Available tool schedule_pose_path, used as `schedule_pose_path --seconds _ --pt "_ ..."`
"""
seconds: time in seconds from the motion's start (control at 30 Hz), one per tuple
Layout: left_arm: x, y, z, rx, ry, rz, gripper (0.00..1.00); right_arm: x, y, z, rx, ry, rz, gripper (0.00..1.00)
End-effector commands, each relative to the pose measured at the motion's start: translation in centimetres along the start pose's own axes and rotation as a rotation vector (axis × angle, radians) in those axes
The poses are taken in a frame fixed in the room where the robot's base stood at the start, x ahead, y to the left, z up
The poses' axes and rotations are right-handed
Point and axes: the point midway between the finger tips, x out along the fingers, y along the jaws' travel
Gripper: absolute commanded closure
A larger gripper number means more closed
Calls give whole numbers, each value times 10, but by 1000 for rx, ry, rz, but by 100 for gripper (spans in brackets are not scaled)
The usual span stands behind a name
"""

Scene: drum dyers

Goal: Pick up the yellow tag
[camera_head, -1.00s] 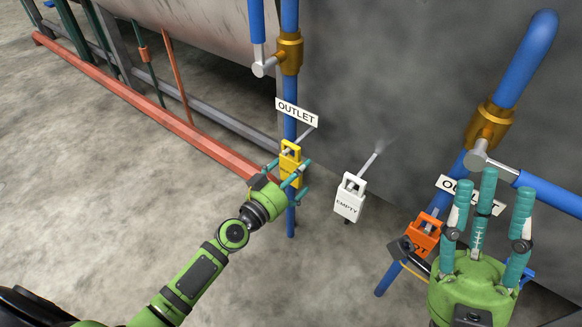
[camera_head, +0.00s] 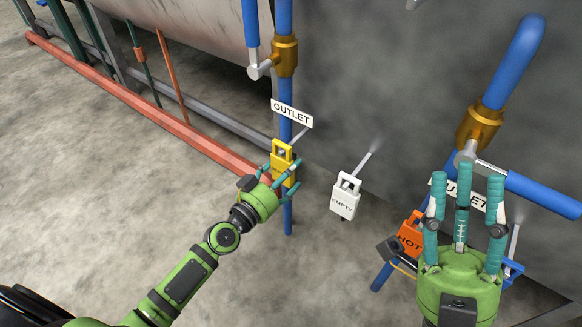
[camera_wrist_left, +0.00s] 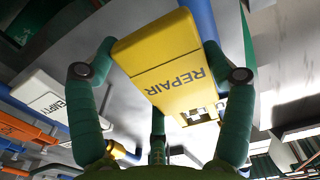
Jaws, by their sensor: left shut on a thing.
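The yellow tag (camera_head: 281,153) is shaped like a padlock and sits just below the left OUTLET sign, close to the end of a grey peg. I cannot tell whether its loop is still on the peg. My left gripper (camera_head: 280,178) is shut on the tag, with its teal fingers around the lower body. In the left wrist view the tag (camera_wrist_left: 160,62) reads REPAIR and lies between the fingers (camera_wrist_left: 158,100). My right gripper (camera_head: 466,190) is open and empty at the right, fingers pointing up.
A white EMPTY tag (camera_head: 345,199) hangs on a wall peg right of the yellow tag. An orange HOT tag (camera_head: 409,238) hangs beside my right gripper. Blue pipes (camera_head: 286,106) with brass valves (camera_head: 285,55) stand close behind. The concrete floor (camera_head: 110,180) at left is open.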

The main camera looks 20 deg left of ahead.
Motion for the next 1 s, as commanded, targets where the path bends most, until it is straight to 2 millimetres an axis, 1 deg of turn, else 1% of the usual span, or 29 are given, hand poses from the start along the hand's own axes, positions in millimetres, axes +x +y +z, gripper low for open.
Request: schedule_pose_path --seconds 0.03,0.17,0.3,0.4,0.5,0.6,0.7,0.83,1.0 --pt "-14 1 3 3 -5 3 51 -1 0 1 0 2 1 60" --pt "-47 2 3 4 -5 6 51 -3 2 0 0 18 5 60" --pt "-88 1 4 5 -8 6 51 -5 3 -2 -1 44 10 60" --pt "-113 1 3 3 -7 6 51 -5 4 -3 -2 56 13 60" --pt "-132 2 2 1 -5 5 51 -5 5 -4 -2 57 13 60" --pt "-147 1 2 1 -5 3 51 -4 5 -4 -2 57 13 60" --pt "-155 1 1 0 -2 2 51 -3 5 -4 -3 53 12 60" --pt "-161 1 0 -1 1 2 51 -3 4 -3 -3 50 12 60" --pt "-160 5 -3 -4 5 4 51 -3 4 -3 -3 49 12 60"
